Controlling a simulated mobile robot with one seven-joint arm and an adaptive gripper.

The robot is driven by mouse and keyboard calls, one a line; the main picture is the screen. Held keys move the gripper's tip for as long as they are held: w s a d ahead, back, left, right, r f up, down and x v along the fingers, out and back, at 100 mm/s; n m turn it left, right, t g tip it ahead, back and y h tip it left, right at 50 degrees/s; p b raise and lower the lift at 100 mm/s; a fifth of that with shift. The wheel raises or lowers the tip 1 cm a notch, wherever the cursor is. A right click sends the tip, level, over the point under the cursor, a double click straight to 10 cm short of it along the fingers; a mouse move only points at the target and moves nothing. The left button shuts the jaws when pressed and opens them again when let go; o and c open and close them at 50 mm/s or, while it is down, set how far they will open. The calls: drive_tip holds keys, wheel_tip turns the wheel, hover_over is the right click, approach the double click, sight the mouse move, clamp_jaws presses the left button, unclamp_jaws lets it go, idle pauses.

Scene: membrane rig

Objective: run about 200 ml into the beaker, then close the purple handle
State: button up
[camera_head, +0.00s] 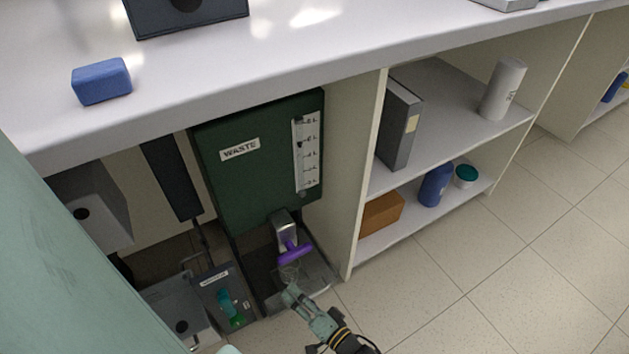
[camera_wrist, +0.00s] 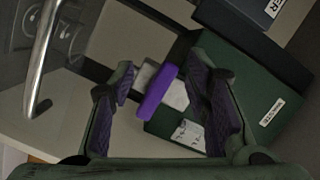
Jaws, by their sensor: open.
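The green waste tank (camera_head: 225,165) stands under the bench with a level scale (camera_head: 306,155) on its front. Its metal tap (camera_head: 283,225) carries the purple handle (camera_head: 295,253). The clear beaker (camera_head: 289,272) appears just below the handle, partly hidden by my gripper (camera_head: 291,290); its liquid level cannot be read. My gripper reaches up from below, close to the handle. In the wrist view the purple handle (camera_wrist: 157,92) shows between my spread fingers (camera_wrist: 160,75), with no clear contact. The tank (camera_wrist: 235,85) is behind.
A grey tray (camera_head: 305,290) lies under the tap. A labelled dark panel (camera_head: 222,298) with small green items stands to its left. The shelf divider (camera_head: 362,180) is close on the right. The floor (camera_head: 440,290) at front right is clear.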

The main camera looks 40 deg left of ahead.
sight(296, 257)
drive_tip(key=w+d+r+m+t+p, duration=0.2)
drive_tip(key=w+m+t, duration=0.2)
drive_tip(key=m, duration=0.4)
drive_tip(key=b+x, duration=0.1)
drive_tip(key=x, duration=0.6)
drive_tip(key=shift+f, duration=0.1)
drive_tip(key=shift+b+x, duration=0.65)
drive_tip(key=shift+x, duration=0.55)
clamp_jaws()
